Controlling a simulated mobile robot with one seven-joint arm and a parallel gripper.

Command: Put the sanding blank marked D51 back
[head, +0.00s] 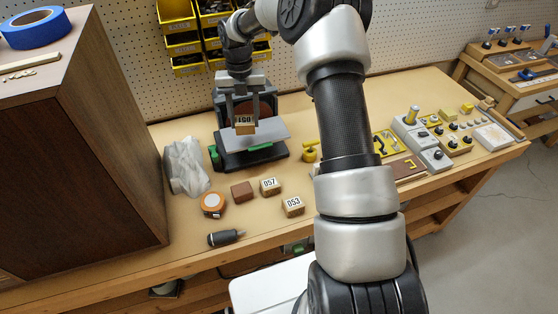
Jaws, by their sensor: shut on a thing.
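My gripper (243,112) points down and is shut on a small wooden block (245,126). The block's white label appears upside down and seems to read D51. The block is at the grey table plate (268,133) of a dark bench sander (230,160); I cannot tell whether it touches the plate. Two similar labelled blocks sit on the bench in front: one reads D57 (270,187), the other D53 (293,206). A plain reddish-brown block (241,191) lies left of D57.
A crumpled clear bag (186,166), a round tape measure (212,204) and a dark-handled tool (225,238) lie on the left bench. A tall brown cabinet (80,150) stands at left. A yellow object (310,152) is right of the sander. The front bench has some free room.

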